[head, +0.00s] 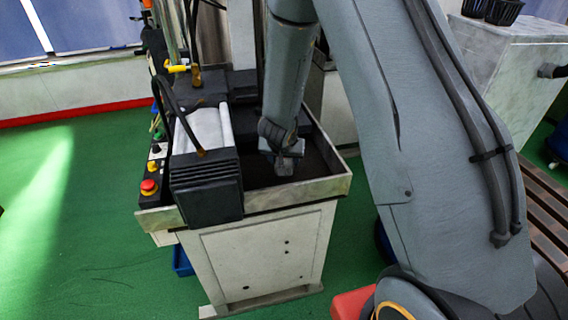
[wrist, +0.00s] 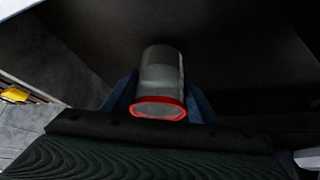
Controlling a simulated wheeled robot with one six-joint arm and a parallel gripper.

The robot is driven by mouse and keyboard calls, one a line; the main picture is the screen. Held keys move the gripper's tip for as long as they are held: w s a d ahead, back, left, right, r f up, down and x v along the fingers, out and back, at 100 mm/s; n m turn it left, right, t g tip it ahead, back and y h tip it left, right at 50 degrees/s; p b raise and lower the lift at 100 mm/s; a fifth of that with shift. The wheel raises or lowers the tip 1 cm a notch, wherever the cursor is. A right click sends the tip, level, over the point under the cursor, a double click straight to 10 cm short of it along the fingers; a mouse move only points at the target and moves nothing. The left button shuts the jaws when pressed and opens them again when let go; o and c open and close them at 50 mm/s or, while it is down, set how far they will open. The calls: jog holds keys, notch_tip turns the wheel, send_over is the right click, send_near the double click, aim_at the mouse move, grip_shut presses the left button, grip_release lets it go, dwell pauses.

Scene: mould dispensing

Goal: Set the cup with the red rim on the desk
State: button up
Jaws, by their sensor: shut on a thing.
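The cup with the red rim (wrist: 161,72) is a grey cylinder in the middle of the wrist view. Its red rim faces the camera. My gripper (head: 284,164) is shut on it, with a blue finger on each side of the cup in the wrist view. In the head view my gripper is over the dark tray of a machine, and I cannot make out the cup clearly there. A pale block-like top (head: 515,32) stands at the upper right with black ribbed cups on it; I cannot tell whether it is the desk.
The machine (head: 262,252) has a raised metal rim around its tray. A black and white motor-like unit (head: 206,185) sits at its left, beside a red button (head: 149,187). A slatted wooden bench (head: 545,205) is at the right. Green floor (head: 70,220) is clear at the left.

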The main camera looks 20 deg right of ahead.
jog(key=shift+f, duration=0.45)
jog(key=o, duration=1.3)
jog(key=shift+f, duration=0.15)
